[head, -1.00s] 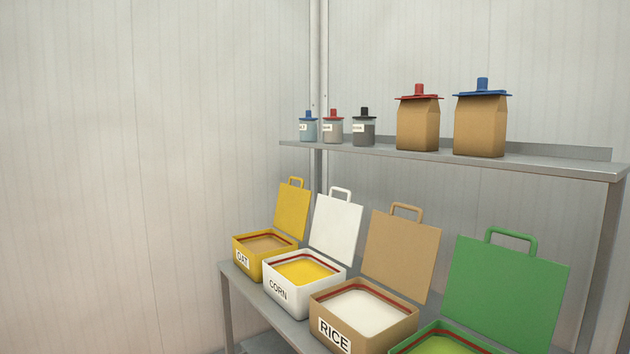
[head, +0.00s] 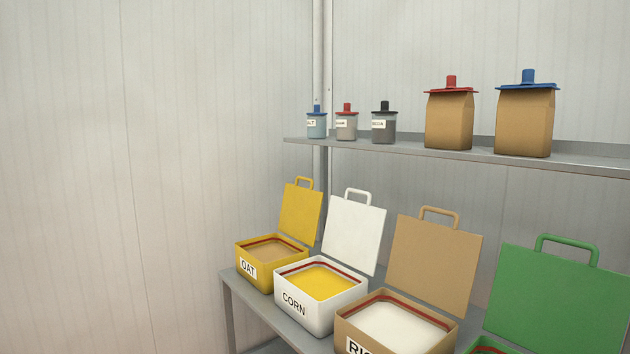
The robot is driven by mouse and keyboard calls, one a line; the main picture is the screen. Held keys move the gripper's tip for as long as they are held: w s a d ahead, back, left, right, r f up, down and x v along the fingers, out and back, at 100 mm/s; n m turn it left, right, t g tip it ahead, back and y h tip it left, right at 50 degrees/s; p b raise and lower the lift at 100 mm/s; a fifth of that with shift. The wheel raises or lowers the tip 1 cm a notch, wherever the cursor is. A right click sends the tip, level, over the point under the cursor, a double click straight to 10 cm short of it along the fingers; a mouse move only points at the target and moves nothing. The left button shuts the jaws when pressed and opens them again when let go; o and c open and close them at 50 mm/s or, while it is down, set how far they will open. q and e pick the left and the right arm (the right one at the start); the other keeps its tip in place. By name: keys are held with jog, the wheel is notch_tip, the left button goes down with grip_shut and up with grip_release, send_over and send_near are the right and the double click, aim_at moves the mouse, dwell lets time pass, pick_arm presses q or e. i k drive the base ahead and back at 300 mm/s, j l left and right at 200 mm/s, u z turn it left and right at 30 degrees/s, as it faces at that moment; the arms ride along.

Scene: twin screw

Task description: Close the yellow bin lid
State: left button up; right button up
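The yellow bin (head: 257,285), labelled OAT, stands at the far left end of the lower shelf in the head view. Brown contents (head: 272,252) show inside the bin. Neither of my grippers is in view.
Open white CORN (head: 312,316), tan (head: 395,341) and green-lidded (head: 556,296) bins stand to the right on the grey lower shelf (head: 279,324). The upper shelf (head: 420,151) holds small jars and two brown bags (head: 449,121). The left side shows only bare wall.

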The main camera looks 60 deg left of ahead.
aim_at(301, 209)
jog(key=k+j, duration=0.1)
jog(key=j, duration=0.3)
jog(key=j+z, duration=0.15)
jog(key=j, duration=0.25)
jog(key=k+j, duration=0.15)
jog(key=j, duration=0.25)
jog(key=k+j+z, duration=0.15)
jog(key=j, duration=0.2)
jog(key=k+j, duration=0.1)
jog(key=j, duration=0.3)
jog(key=k+j, duration=0.1)
jog(key=j, duration=0.3)
jog(key=k+j, duration=0.15)
jog(key=j, duration=0.25)
jog(key=k+j, duration=0.1)
jog(key=j, duration=0.25)
